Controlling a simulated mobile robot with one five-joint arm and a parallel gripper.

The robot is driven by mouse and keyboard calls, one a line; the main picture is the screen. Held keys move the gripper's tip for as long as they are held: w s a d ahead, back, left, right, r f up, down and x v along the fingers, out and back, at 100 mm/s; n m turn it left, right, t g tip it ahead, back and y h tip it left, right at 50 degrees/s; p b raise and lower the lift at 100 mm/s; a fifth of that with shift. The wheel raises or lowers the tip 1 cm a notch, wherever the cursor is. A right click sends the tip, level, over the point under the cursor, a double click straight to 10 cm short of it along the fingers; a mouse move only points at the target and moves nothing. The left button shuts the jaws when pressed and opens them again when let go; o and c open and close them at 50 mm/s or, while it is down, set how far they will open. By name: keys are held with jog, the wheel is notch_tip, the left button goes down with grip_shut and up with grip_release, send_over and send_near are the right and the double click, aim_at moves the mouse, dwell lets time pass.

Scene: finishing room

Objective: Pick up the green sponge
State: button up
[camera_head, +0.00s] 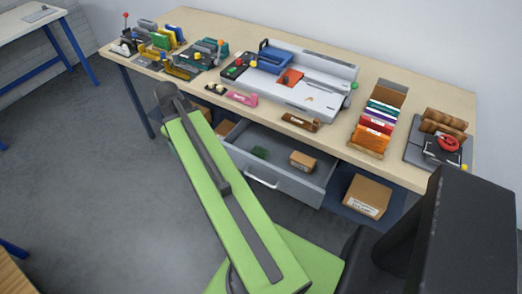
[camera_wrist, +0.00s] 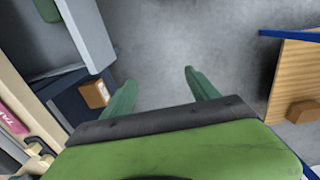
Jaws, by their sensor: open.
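The green sponge (camera_head: 260,152) lies in the open grey drawer (camera_head: 233,165) under the workbench, toward the drawer's left side. It looks small and dark green in the head view. In the wrist view a green piece, which looks like the sponge (camera_wrist: 47,10), shows at the top left edge inside the drawer, partly cut off. My gripper (camera_wrist: 159,76) is open, its two green fingers apart with only grey floor seen between them. It is apart from the sponge. I cannot make out the gripper's fingers in the head view.
A small cardboard box (camera_head: 303,160) shares the drawer. A bigger cardboard box (camera_head: 367,196) sits on a shelf lower right. The workbench (camera_head: 388,153) carries a grey binding machine (camera_head: 300,88), a colourful file rack (camera_head: 376,127) and several tools. A wooden surface (camera_wrist: 291,78) stands right in the wrist view.

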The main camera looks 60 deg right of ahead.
jog(key=s+d+r+p, duration=0.1)
jog(key=s+d, duration=0.3)
jog(key=d, duration=0.3)
jog(key=s+d+r, duration=0.1)
jog(key=s+d, duration=0.4)
jog(key=d, duration=0.3)
jog(key=b, duration=1.2)
send_over(259, 151)
jog(key=f, duration=1.2)
jog(key=shift+d+f, duration=0.2)
jog(key=shift+d, duration=0.1)
jog(key=f+b, duration=0.5)
jog(key=shift+a+f, duration=0.15)
jog(key=shift+a, duration=0.05)
jog(key=shift+r, duration=0.2)
jog(key=shift+c, duration=0.4)
jog(key=c, duration=1.3)
notch_tip(259, 151, up, 10)
jog(key=p, duration=1)
jog(key=shift+r, duration=0.15)
jog(key=shift+c, duration=0.3)
